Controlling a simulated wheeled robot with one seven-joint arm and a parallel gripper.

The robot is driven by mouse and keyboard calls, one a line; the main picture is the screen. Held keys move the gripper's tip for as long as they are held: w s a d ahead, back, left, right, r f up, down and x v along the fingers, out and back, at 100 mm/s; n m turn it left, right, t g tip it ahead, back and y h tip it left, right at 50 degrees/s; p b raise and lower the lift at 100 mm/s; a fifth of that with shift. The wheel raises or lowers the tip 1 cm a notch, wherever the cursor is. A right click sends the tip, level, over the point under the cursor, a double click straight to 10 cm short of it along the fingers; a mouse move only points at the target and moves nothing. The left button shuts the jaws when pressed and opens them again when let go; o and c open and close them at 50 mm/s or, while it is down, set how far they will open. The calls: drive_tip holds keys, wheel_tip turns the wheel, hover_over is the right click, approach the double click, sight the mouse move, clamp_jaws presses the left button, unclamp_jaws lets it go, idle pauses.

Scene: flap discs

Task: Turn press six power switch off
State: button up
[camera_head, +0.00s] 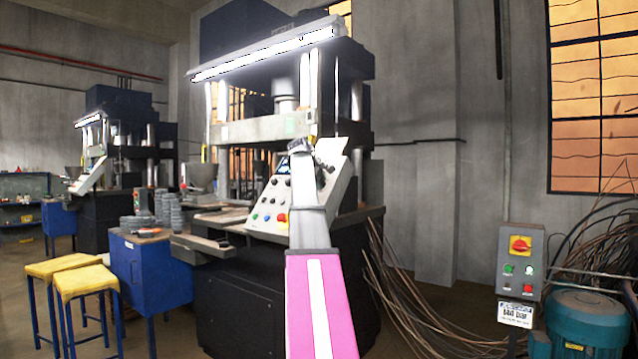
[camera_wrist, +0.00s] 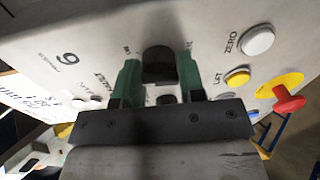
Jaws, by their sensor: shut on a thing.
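The sloped control panel of the near press shows in the head view (camera_head: 262,205), with my arm reaching up in front of it. In the wrist view a black switch knob (camera_wrist: 158,60) stands on the pale panel (camera_wrist: 85,45). My gripper (camera_wrist: 159,78) has one green finger on each side of the knob and is shut on it. The knob's lower part and some labels are hidden by the gripper. In the head view the arm hides the knob and fingers.
In the wrist view a white button (camera_wrist: 258,41), a yellow button (camera_wrist: 237,76) and a red mushroom button (camera_wrist: 289,99) lie right of the fingers. In the head view yellow stools (camera_head: 78,283) stand left, and a grey switch box (camera_head: 520,262) and teal motor (camera_head: 587,322) stand right.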

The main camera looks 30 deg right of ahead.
drive_tip(key=n, duration=0.3)
drive_tip(key=shift+r+n, duration=0.1)
drive_tip(key=shift+n, duration=0.2)
drive_tip(key=shift+n+g, duration=0.3)
drive_tip(key=shift+n, duration=1.6)
drive_tip(key=shift+w, duration=0.1)
drive_tip(key=o, duration=0.9)
drive_tip(key=v, duration=1)
drive_tip(key=shift+a+r, duration=0.25)
drive_tip(key=shift+a, duration=0.05)
drive_tip(key=shift+a, duration=0.1)
